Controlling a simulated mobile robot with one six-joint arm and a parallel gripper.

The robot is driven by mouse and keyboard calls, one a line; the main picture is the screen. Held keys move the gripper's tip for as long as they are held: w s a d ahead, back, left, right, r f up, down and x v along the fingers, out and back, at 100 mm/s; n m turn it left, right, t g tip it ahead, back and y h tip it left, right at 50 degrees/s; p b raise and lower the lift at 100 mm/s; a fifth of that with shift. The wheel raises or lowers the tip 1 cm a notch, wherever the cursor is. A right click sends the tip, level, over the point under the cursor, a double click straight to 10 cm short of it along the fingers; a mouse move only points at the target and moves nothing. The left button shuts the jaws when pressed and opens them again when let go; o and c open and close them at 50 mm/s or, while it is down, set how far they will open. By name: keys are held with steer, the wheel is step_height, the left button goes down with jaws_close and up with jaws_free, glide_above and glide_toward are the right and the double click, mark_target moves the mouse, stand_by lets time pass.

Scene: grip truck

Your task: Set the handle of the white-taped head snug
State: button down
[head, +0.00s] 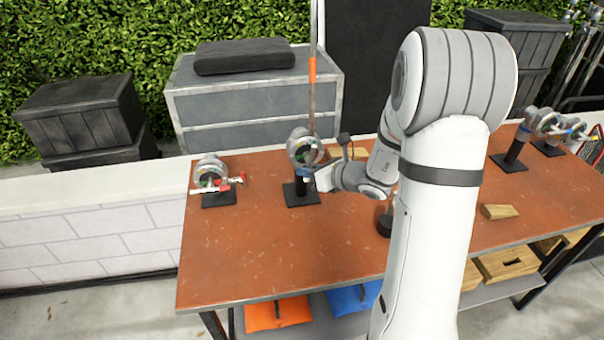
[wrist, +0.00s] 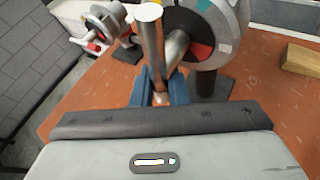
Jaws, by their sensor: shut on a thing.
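A grip head (head: 303,147) stands upright on a dark square base near the back middle of the table. I cannot tell for certain which head bears the white tape.
The reddish table (head: 260,245) is clear in front and at left. More heads (head: 540,122) stand at the far right. A wooden wedge (head: 499,211) lies right of my arm; a wood block (wrist: 302,60) lies right of the gripped head. An orange-banded pole (head: 312,80) rises behind.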

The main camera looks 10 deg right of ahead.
steer(key=shift+w+d+r+n+h, duration=0.1)
steer(key=shift+d+r+n+h, duration=0.05)
steer(key=shift+r+n+h, duration=0.15)
stand_by(0.4)
steer(key=c, duration=1.7)
jaws_free()
steer(key=shift+c, duration=0.2)
steer(key=shift+f, duration=0.1)
steer(key=b+v, duration=0.1)
steer(key=v, duration=0.7)
